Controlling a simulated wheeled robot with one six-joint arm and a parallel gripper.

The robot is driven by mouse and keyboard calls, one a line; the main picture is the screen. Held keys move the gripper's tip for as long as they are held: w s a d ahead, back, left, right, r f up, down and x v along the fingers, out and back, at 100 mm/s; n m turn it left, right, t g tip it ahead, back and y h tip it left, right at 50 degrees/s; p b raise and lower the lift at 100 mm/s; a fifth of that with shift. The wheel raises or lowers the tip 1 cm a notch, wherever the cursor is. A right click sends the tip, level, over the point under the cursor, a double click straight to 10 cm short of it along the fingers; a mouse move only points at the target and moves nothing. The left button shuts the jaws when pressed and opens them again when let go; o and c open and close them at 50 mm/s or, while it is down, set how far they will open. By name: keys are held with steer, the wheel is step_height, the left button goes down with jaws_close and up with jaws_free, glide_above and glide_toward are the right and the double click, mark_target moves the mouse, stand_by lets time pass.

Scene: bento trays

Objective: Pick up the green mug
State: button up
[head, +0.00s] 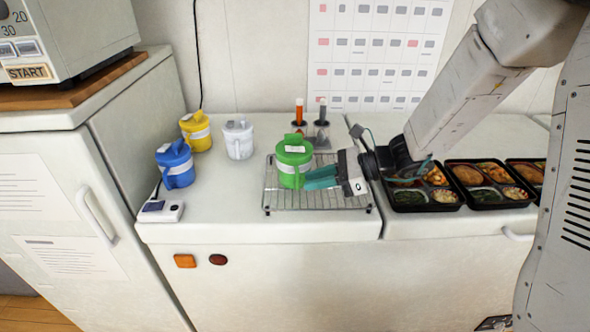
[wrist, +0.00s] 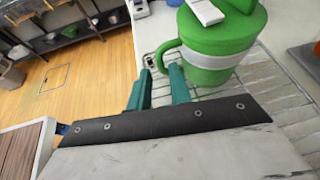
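The green mug (head: 293,152) has a lid and a pale band. It stands upright on a wire rack (head: 330,199) on the white counter. My gripper (head: 312,178) reaches in from the right, its teal fingers at the mug's lower right side. In the wrist view the green mug (wrist: 214,45) is at the upper right, with its handle toward my fingers. There my gripper (wrist: 161,72) has its two fingers apart, with a gap between them. The handle's lower part shows at the gap between the fingertips; contact is not clear.
A blue mug (head: 176,164), a yellow mug (head: 197,131) and a white mug (head: 239,139) stand left of the rack. Bento trays (head: 427,206) line the right. A small white device (head: 160,211) sits at the left edge.

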mark_target(297, 187)
steer(key=x, duration=0.5)
steer(key=shift+w, duration=0.1)
jaws_close()
steer(key=shift+d+r, duration=0.1)
